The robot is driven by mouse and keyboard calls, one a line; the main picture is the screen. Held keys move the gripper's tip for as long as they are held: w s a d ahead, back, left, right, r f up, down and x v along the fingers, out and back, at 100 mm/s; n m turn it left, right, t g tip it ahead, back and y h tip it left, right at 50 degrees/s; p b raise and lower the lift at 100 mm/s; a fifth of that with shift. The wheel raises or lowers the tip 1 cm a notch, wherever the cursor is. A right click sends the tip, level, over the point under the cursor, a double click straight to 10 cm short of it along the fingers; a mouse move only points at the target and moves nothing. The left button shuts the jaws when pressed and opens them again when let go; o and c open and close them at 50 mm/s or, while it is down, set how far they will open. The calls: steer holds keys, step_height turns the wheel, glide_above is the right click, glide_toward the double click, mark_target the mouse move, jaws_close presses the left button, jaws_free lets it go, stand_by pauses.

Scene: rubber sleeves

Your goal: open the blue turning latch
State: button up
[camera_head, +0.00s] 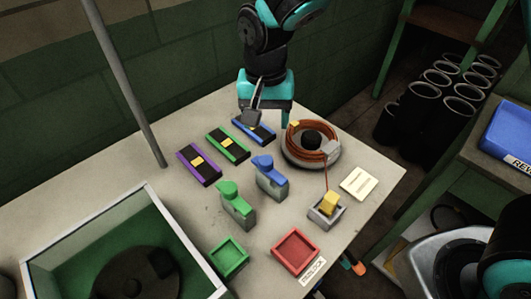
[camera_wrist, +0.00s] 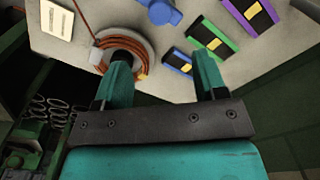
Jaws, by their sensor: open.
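The blue turning latch (camera_head: 270,168) is a blue knob with a lever on a small grey post, standing on the pale table beside a similar green latch (camera_head: 235,195). In the wrist view the blue latch (camera_wrist: 162,12) is cut by the top edge, ahead of the fingers. My gripper (camera_head: 265,114) is above the back of the table, behind the blue latch and apart from it. In the wrist view my gripper (camera_wrist: 163,68) has its two teal fingers wide apart with nothing between them.
A blue-and-black case (camera_head: 266,131) lies close below my gripper, with green and purple ones to its left. A cable reel (camera_head: 291,153) stands right of the latch. Red tray (camera_head: 296,250), green tray (camera_head: 229,257) and yellow-topped block (camera_head: 329,205) are nearer the front.

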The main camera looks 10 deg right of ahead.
mark_target(266, 159)
step_height(266, 159, down, 13)
steer(key=shift+r+p, duration=0.1)
steer(key=shift+p, duration=0.9)
steer(key=c, duration=0.9)
